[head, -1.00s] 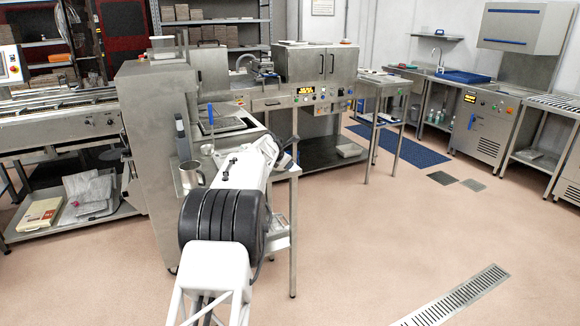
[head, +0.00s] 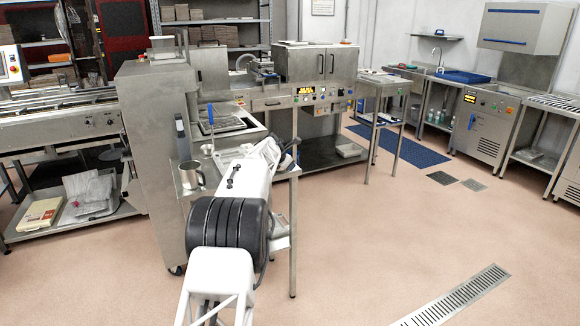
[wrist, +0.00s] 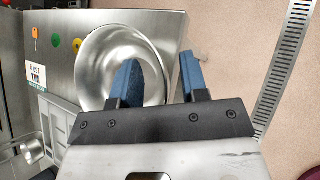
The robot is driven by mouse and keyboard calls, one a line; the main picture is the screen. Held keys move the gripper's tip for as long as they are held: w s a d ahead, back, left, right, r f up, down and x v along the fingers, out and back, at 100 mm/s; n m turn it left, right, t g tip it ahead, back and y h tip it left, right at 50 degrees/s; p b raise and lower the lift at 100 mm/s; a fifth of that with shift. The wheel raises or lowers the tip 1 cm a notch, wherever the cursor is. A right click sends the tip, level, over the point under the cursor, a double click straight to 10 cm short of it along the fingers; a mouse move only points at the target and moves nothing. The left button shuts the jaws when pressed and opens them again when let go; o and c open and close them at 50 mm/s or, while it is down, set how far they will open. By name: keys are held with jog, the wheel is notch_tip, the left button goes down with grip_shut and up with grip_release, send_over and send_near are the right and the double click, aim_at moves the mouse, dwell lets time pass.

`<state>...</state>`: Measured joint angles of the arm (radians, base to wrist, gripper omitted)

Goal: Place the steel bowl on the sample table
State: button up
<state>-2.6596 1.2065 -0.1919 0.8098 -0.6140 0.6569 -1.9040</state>
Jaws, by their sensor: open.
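The steel bowl (wrist: 97,48) is round and shiny and rests on a steel worktop (wrist: 165,22) in the wrist view. My gripper (wrist: 160,62) is open, with two blue fingers. The left finger appears over the bowl's inside and the right finger beyond its right rim, so the rim lies between them in the picture. Contact and height cannot be told. In the head view my arm reaches over a steel bench (head: 222,186), and I cannot make out the bowl or the fingertips there. Which table is the sample table is not marked in view.
A steel mug (head: 191,176) stands on the bench's left. A tall steel cabinet (head: 150,150) stands left of the bench. A narrow steel table (head: 383,79) stands back right. The floor (head: 400,240) to the right is clear.

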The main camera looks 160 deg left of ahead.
grip_shut()
jog(key=shift+r, duration=0.1)
notch_tip(320, 180, up, 18)
dwell(0.9)
dwell(1.0)
